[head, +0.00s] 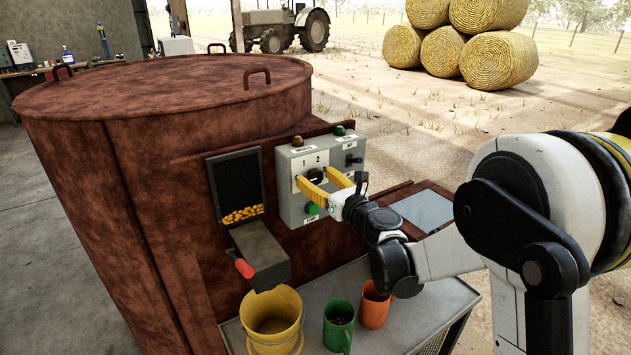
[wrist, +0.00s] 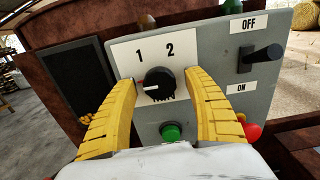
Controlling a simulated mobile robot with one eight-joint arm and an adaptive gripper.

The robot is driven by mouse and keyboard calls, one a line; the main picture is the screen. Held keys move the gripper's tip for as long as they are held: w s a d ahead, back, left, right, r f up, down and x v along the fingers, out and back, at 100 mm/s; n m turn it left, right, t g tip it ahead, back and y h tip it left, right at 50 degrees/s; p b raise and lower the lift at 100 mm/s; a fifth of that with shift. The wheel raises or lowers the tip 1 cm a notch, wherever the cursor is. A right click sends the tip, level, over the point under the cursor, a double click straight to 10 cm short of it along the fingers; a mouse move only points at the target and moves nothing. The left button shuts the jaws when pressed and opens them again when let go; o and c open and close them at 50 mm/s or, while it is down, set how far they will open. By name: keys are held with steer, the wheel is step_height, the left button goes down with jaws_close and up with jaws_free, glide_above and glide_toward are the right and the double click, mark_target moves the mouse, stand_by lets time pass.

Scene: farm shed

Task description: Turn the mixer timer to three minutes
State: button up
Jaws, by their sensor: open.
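The mixer timer is a black knob (wrist: 160,84) on a white plate marked 1 and 2, set in a grey control box (head: 292,207). Its white pointer line points left, with a small red mark beside it. Other plate markings are partly hidden. My gripper (wrist: 161,88) is open, its yellow fingers on either side of the knob. The right finger is close to the knob's edge; I cannot tell whether it touches. The left fingertip stands a little apart. In the head view my gripper (head: 317,180) reaches the panel from the right and partly covers the plate.
A green button (wrist: 171,132) sits below the knob. A black lever (wrist: 262,54) with OFF and ON labels is at right. A chute with a red handle (head: 244,268) juts out left of the box. A yellow bucket (head: 272,318), green mug (head: 338,328) and orange cup (head: 374,305) stand below.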

steer(key=shift+w+a, duration=0.15)
steer(key=shift+w, duration=0.1)
steer(key=c, duration=1.2)
